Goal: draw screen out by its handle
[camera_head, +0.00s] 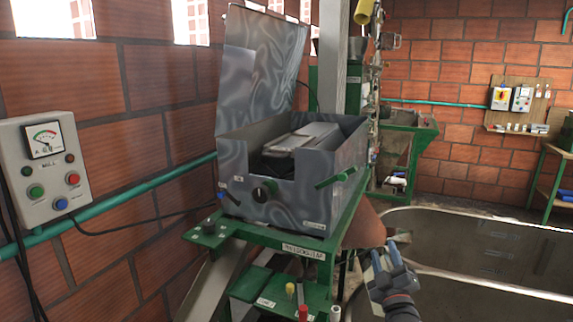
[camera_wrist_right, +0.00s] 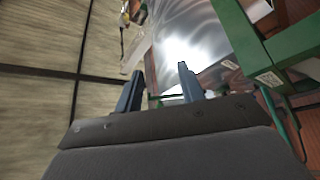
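A grey metal machine box (camera_head: 300,210) with its lid (camera_head: 262,62) raised stands on a green frame. A green bar handle (camera_head: 336,178) sticks out at the right part of its front. A pale flat piece (camera_head: 303,136) lies in the box's open top; I cannot tell whether it is the screen. My right gripper (camera_head: 384,258) is below and right of the handle, apart from it. In the right wrist view the gripper (camera_wrist_right: 160,72) shows two blue fingers spread with nothing between them. My left gripper is not in view.
A grey control box (camera_head: 45,168) with a gauge and buttons hangs on the brick wall at left. A large metal-walled tank (camera_head: 480,240) fills the right side. The green frame (camera_head: 290,246) and small tools stand close left of my right gripper.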

